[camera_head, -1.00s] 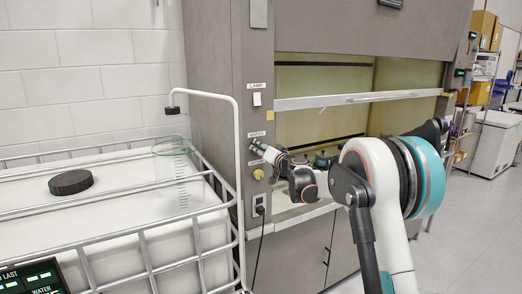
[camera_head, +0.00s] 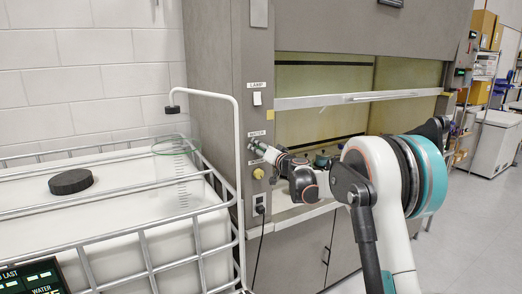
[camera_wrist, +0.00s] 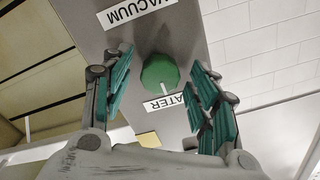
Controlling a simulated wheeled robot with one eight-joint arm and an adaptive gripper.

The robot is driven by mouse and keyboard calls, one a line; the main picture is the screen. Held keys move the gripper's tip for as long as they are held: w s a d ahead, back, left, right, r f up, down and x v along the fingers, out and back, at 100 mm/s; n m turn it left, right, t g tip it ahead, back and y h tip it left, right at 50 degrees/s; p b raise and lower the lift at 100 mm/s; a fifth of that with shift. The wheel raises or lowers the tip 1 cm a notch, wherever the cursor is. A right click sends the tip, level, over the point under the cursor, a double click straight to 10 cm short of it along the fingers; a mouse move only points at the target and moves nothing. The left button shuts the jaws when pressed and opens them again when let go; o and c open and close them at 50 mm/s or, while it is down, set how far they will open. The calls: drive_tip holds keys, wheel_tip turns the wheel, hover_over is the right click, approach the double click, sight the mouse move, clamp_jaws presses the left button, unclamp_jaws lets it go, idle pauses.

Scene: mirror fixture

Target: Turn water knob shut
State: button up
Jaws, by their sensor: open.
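The green water knob (camera_wrist: 160,72) shows in the wrist view on the grey panel, beside the upside-down, partly covered WATER label (camera_wrist: 170,103). A pale pointer mark on the knob points toward that label. My gripper (camera_wrist: 163,60) is open, with its teal-padded fingers on both sides of the knob and a visible gap on each side. In the head view my gripper (camera_head: 258,148) is at the panel just below the WATER label (camera_head: 257,133), and it hides the knob there.
A yellow knob (camera_head: 258,174) and an outlet (camera_head: 259,198) with a black cord sit lower on the panel. A caged white tank (camera_head: 110,205) with a bent white pipe (camera_head: 238,130) stands to the left. The fume hood sash (camera_head: 350,98) is to the right.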

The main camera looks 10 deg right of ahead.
drive_tip(key=v, duration=1.1)
drive_tip(key=shift+s, duration=0.35)
drive_tip(key=shift+d, duration=0.1)
drive_tip(key=s+a+f+n+g+b, duration=0.1)
drive_tip(key=s+a+n+g+b, duration=0.3)
drive_tip(key=s, duration=0.8)
drive_tip(key=s+a+f+m+g+p, duration=0.15)
drive_tip(key=s+a, duration=0.45)
drive_tip(key=s, duration=0.7)
drive_tip(key=s+d+f+g+h+b, duration=0.1)
drive_tip(key=s+f, duration=0.3)
drive_tip(key=s, duration=0.4)
drive_tip(key=s+d+f+g+h+b, duration=0.1)
drive_tip(key=s+d+f+g+h, duration=0.1)
drive_tip(key=s+f, duration=0.3)
drive_tip(key=s+d+f+g+h+b, duration=0.1)
drive_tip(key=s+d+f+h, duration=0.1)
drive_tip(key=s, duration=0.9)
wheel_tip(320, 180, down, 3)
drive_tip(key=shift+s+d+r+g+h, duration=0.25)
drive_tip(key=shift+d+g+h, duration=0.1)
drive_tip(key=shift+d, duration=0.4)
drive_tip(key=shift+n, duration=0.25)
